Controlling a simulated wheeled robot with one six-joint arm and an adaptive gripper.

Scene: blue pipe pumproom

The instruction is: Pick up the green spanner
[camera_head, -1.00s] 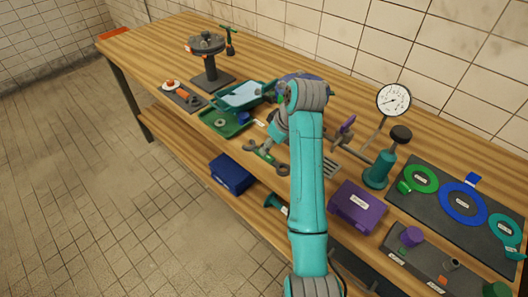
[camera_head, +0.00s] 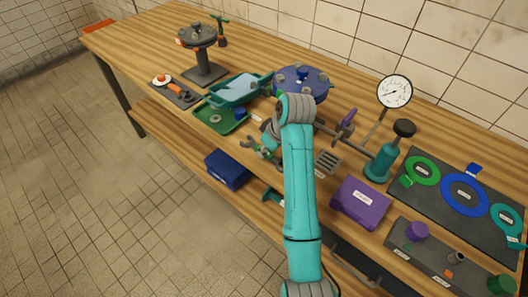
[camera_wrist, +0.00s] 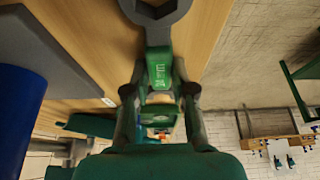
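The green spanner (camera_wrist: 159,68) has a grey ring end and a green handle marked with a white size label. It runs up the middle of the wrist view. My gripper (camera_wrist: 159,85) has one finger on each side of the handle, and the fingertips appear closed against it. In the head view the spanner (camera_head: 248,145) shows in part at the front edge of the bench. My gripper (camera_head: 268,150) is there too, partly hidden by my arm. Whether the spanner is clear of the bench top is hard to tell.
Green trays (camera_head: 213,122) and a blue flange (camera_head: 300,80) stand behind. A slotted grey plate (camera_head: 328,161), a purple box (camera_head: 360,203) and a hand pump with gauge (camera_head: 382,160) are to the right.

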